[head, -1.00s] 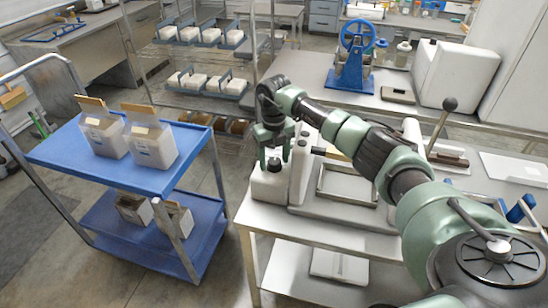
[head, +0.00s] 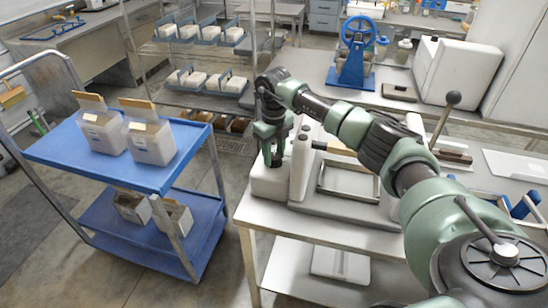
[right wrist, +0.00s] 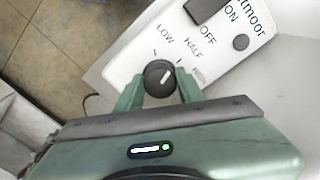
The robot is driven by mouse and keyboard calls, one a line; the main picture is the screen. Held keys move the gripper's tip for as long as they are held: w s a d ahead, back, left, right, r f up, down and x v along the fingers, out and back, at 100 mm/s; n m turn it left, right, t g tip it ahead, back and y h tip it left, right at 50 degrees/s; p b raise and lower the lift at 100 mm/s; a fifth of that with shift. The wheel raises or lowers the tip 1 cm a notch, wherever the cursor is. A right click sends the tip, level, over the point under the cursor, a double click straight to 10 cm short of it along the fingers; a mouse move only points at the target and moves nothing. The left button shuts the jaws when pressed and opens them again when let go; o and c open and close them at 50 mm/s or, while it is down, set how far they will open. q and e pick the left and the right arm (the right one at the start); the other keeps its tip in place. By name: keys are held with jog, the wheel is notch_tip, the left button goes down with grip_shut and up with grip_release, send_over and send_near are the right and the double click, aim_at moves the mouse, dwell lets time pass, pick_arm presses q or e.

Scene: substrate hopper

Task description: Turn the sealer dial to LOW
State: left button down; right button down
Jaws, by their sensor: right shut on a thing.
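The sealer dial (right wrist: 159,76) is a dark round knob with a white pointer mark, on the sealer's white control panel (right wrist: 135,62). LOW, HALF and a partly blurred third label are printed around it. The pointer slants to the upper right in the right wrist view, towards HALF rather than LOW. My right gripper (right wrist: 160,82) is shut on the dial, one green finger on each side. In the head view the right gripper (head: 274,155) points down onto the sealer's white end box (head: 268,184) and hides the dial. My left gripper is out of view.
A dark switch (right wrist: 205,8) marked ON and OFF and a round dark button (right wrist: 240,42) sit near the dial.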

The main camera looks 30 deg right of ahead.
aim_at(273, 156)
jog(key=n+b, duration=0.2)
jog(key=n, duration=0.2)
jog(key=shift+r+n+b, duration=0.1)
jog(key=shift+n+b, duration=0.55)
jog(key=shift+n, duration=1.55)
jog(key=c, duration=0.9)
grip_release()
notch_tip(273, 156, up, 8)
jog(key=shift+f+b, duration=0.1)
jog(key=shift+b, duration=0.85)
jog(key=shift+a, duration=0.1)
